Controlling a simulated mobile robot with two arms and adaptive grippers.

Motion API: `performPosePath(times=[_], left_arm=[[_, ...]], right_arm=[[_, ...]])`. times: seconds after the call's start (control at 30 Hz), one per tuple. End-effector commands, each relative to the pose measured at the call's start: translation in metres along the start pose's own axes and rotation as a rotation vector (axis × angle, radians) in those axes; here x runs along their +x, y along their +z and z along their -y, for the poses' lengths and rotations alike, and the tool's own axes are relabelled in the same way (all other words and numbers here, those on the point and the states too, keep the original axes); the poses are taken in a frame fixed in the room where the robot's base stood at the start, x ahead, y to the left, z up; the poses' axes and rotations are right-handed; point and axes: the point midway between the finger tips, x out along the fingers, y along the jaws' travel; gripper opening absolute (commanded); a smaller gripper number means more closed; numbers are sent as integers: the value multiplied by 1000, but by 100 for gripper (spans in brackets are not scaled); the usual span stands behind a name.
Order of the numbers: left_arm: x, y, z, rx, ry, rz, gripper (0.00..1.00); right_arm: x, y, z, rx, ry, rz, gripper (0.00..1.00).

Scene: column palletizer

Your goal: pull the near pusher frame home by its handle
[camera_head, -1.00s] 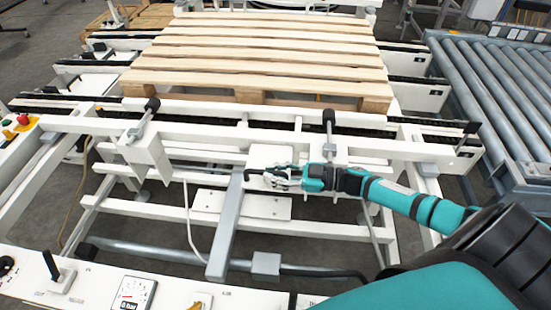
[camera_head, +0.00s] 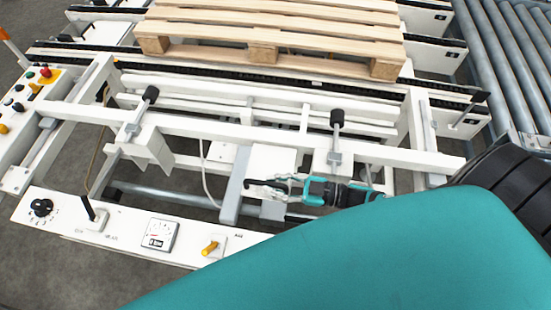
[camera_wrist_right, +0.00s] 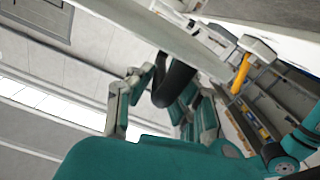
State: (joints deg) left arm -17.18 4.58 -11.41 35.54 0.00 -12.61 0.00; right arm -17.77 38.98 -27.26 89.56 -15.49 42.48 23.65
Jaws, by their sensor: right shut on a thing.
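The near pusher frame (camera_head: 225,130) is a white beam frame with two black-tipped pusher rods, in front of the wooden pallet (camera_head: 265,30). A clear gap shows between the rod tips and the pallet's near edge. My right gripper (camera_head: 272,184) is at the near side of the frame, next to a grey bar, and is shut on the handle. In the right wrist view the handle (camera_wrist_right: 175,84) is a dark curved bar between the teal and grey fingers; in the head view the fingers largely hide it. My left gripper is out of view.
A button box (camera_head: 38,82) stands at the left. A roller conveyor (camera_head: 510,60) runs along the right. My teal arm fills the lower right.

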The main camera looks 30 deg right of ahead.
Motion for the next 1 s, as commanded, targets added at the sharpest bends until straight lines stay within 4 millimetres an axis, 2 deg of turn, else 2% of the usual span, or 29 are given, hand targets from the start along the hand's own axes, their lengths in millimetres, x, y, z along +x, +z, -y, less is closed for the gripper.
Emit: performPosePath(times=[0.03, 0.17, 0.2, 0.37, 0.77, 0.87, 1.0], left_arm=[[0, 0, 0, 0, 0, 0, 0], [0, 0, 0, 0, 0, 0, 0], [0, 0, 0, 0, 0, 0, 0], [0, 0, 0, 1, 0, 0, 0], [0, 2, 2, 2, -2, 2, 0], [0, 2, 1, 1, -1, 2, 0], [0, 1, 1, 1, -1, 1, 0]], right_arm=[[0, 1, 7, 8, -11, -2, 0], [0, 1, 8, 8, -11, -2, 0], [0, 1, 8, 9, -11, -1, 18], [0, 2, 8, 8, -12, 0, 38], [-5, 2, 4, 5, -6, 3, 38], [-17, 2, 4, 5, -7, 4, 38], [-46, 2, 5, 7, -7, 6, 38]])
